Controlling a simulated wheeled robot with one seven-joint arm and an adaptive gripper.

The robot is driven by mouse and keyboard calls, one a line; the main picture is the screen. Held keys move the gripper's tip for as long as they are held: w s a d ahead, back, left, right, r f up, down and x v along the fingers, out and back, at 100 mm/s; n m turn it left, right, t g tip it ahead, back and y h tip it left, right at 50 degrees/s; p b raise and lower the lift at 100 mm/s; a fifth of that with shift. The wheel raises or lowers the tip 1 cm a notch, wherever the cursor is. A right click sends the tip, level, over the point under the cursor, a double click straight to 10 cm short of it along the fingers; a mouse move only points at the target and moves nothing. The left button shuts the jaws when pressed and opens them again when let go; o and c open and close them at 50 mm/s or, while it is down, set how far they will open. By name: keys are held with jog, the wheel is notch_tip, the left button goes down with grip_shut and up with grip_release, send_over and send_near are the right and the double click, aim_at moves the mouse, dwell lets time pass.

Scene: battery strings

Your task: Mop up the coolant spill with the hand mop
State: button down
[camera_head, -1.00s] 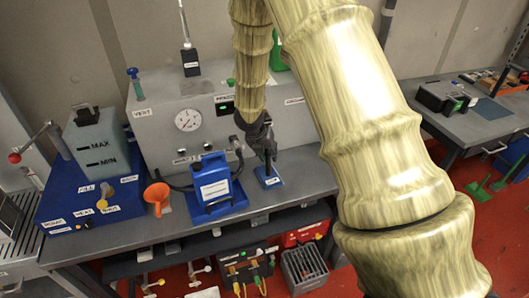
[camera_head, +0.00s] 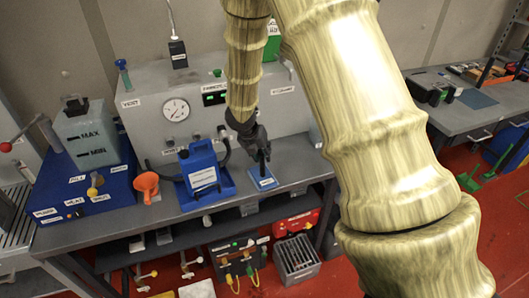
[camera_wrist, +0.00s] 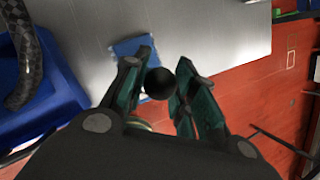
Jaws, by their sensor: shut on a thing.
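The hand mop has a blue flat pad (camera_head: 263,184) and a dark upright handle. It is at the right part of the grey bench, just right of the blue tray. My gripper (camera_head: 261,151) is above the pad, shut on the mop's handle. In the wrist view, the handle's round black knob (camera_wrist: 159,84) sits between the fingers of my gripper (camera_wrist: 163,92), with part of the blue pad (camera_wrist: 128,46) beyond. I cannot tell whether the pad touches the bench. I cannot make out the coolant spill in either view.
A blue jug (camera_head: 200,168) stands in a blue tray (camera_head: 226,187) left of the mop. An orange funnel (camera_head: 147,185) is further left. A grey cabinet with a gauge (camera_head: 176,110) stands behind. The bench's front edge is close to the mop.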

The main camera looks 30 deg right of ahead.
jog(key=r, duration=0.2)
jog(key=shift+w+a+r, duration=0.25)
jog(key=shift+w+r, duration=0.05)
jog(key=shift+w+r+p, duration=0.1)
jog(key=shift+r+p, duration=0.05)
jog(key=shift+p, duration=0.3)
jog(key=shift+d+r, duration=0.2)
jog(key=shift+r, duration=0.15)
jog(key=shift+s+d+r+p, duration=0.1)
jog(key=shift+s+r+p, duration=0.05)
jog(key=shift+r+p, duration=0.45)
jog(key=shift+s+d+r+p, duration=0.1)
jog(key=shift+r+p, duration=0.3)
jog(key=shift+r, duration=0.25)
jog(key=shift+w+a+r+p, duration=0.1)
jog(key=shift+a+r+p, duration=0.05)
jog(key=shift+r+p, duration=0.4)
jog(key=shift+r, duration=0.45)
